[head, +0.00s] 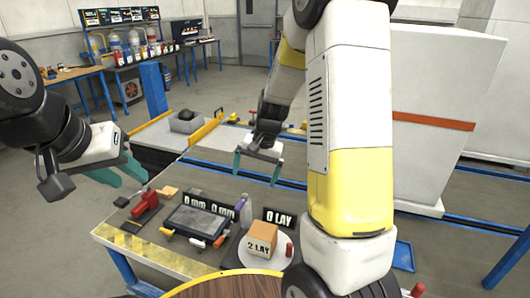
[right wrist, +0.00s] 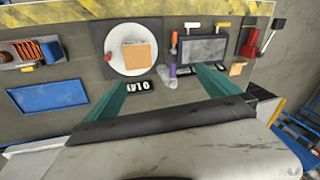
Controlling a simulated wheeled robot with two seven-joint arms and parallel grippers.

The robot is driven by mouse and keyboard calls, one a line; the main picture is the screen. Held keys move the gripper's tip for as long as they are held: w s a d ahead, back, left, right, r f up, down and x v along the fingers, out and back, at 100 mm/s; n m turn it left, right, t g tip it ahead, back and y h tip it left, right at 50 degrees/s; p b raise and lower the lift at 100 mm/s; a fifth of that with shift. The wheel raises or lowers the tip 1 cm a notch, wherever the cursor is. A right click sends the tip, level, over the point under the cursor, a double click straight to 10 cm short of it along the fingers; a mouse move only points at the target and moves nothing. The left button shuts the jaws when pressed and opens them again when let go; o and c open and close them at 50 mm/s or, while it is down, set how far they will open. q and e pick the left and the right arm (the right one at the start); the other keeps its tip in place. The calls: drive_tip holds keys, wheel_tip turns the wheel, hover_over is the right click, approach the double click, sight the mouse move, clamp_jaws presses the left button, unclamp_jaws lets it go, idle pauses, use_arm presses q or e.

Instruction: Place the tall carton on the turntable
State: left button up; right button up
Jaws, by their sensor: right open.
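A tan carton (head: 262,239) stands upright on a white round plate (head: 244,259), which looks like the turntable. The right wrist view shows the carton (right wrist: 138,55) from above, on the white disc (right wrist: 113,58) over a dark square base. My right gripper (head: 256,181) is open and empty, beyond the plate and above the far part of the table. In the right wrist view its teal fingers (right wrist: 163,78) are spread with nothing between them. My left gripper (head: 133,182) is open and empty at the left, near the table's left corner and apart from the carton.
A large white box-like body (head: 455,90) with a red band stands at the right. A dark panel (head: 200,221), a red tool (head: 145,203), a purple bottle (head: 245,208), number signs and a blue tray (head: 403,256) lie around the plate. Blue rails cross behind.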

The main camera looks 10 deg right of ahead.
drive_tip(key=s+r+n+t, duration=0.4)
drive_tip(key=s+r+n, duration=0.1)
drive_tip(key=s+r, duration=1.5)
drive_tip(key=shift+s+d, duration=0.3)
drive_tip(key=shift+s, duration=0.45)
drive_tip(key=shift+c, duration=0.4)
